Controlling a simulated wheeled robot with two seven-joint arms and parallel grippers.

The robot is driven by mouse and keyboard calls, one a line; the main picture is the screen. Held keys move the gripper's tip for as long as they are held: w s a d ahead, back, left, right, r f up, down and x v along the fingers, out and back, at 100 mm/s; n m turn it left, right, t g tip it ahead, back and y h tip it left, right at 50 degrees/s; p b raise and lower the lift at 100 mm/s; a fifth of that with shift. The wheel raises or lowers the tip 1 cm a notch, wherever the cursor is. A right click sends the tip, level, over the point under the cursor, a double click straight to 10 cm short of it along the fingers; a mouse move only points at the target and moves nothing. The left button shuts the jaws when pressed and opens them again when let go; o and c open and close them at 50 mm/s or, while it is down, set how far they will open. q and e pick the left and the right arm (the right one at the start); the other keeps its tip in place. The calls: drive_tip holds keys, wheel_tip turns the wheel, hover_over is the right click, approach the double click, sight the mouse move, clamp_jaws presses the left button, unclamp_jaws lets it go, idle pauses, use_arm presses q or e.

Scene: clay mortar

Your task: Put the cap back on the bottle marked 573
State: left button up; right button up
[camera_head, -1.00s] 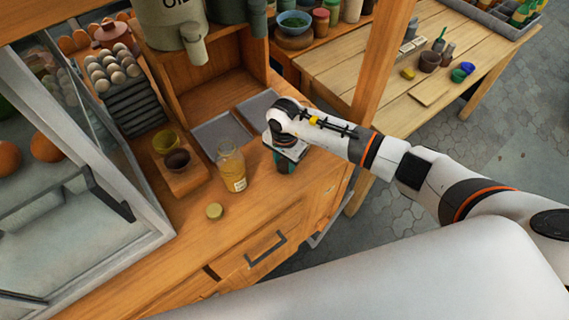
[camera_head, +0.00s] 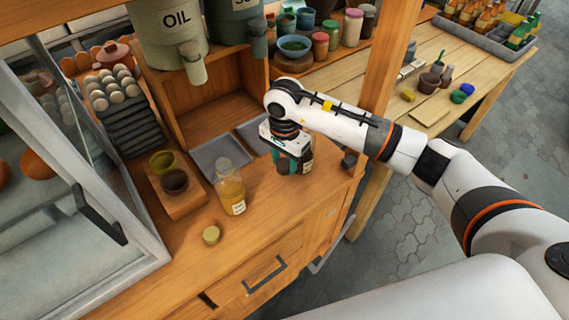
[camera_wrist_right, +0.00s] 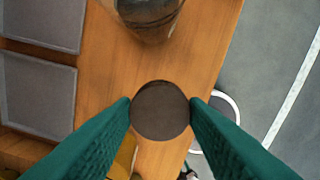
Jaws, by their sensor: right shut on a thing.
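My right gripper (camera_head: 291,163) is low over the right part of the wooden counter. In the right wrist view its teal fingers (camera_wrist_right: 160,108) are shut on a dark brown round cap (camera_wrist_right: 160,110). A glass bottle (camera_wrist_right: 150,15) with dark contents is just beyond the cap. In the head view this bottle (camera_head: 307,163) stands at the gripper's right, partly hidden by it. An amber bottle with a pale label (camera_head: 231,190) stands upright to the left, open at the top. A yellowish round cap (camera_head: 211,234) lies in front of it. I cannot read the number 573. My left gripper is out of view.
Grey trays (camera_head: 218,158) lie behind the bottles. A wooden block with two small bowls (camera_head: 175,190) is at the left, beside the glass case (camera_head: 90,235). A small dark object (camera_head: 348,160) sits near the counter's right edge. The front counter is mostly clear.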

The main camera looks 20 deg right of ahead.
drive_tip(key=s+d+r+n+p, duration=0.4)
drive_tip(key=s+r+n+p, duration=0.2)
drive_tip(key=s+r+n, duration=0.5)
drive_tip(key=s+r, duration=0.3)
drive_tip(key=shift+r, duration=0.1)
drive_tip(key=shift+d, duration=0.1)
